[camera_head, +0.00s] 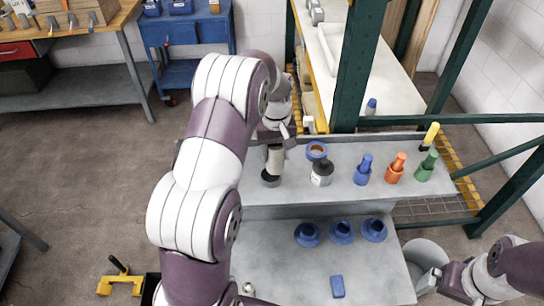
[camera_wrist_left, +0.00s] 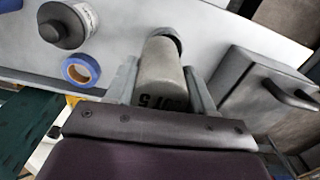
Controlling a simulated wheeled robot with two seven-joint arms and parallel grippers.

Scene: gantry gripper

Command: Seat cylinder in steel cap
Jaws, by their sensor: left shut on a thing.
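My left gripper (camera_head: 277,148) is shut on a beige-grey cylinder (camera_head: 275,160) above the back shelf. In the left wrist view the cylinder (camera_wrist_left: 162,78), with dark lettering, sits between the two fingers (camera_wrist_left: 162,85). A dark round cap (camera_head: 270,178), which looks like the steel cap, is at the cylinder's lower end. In the left wrist view the dark rim of the cap (camera_wrist_left: 172,38) shows at the cylinder's far end. I cannot tell whether the cylinder is inside the cap or just above it. My right gripper (camera_head: 432,281) is at the lower right, away from the cylinder.
A blue ring (camera_head: 316,150) and a dark capped jar with a white label (camera_head: 321,173) stand close to the right. Blue, orange and green bottles (camera_head: 395,168) line the shelf farther right. Blue cups (camera_head: 341,232) sit on the lower surface. A green post (camera_head: 357,70) rises behind.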

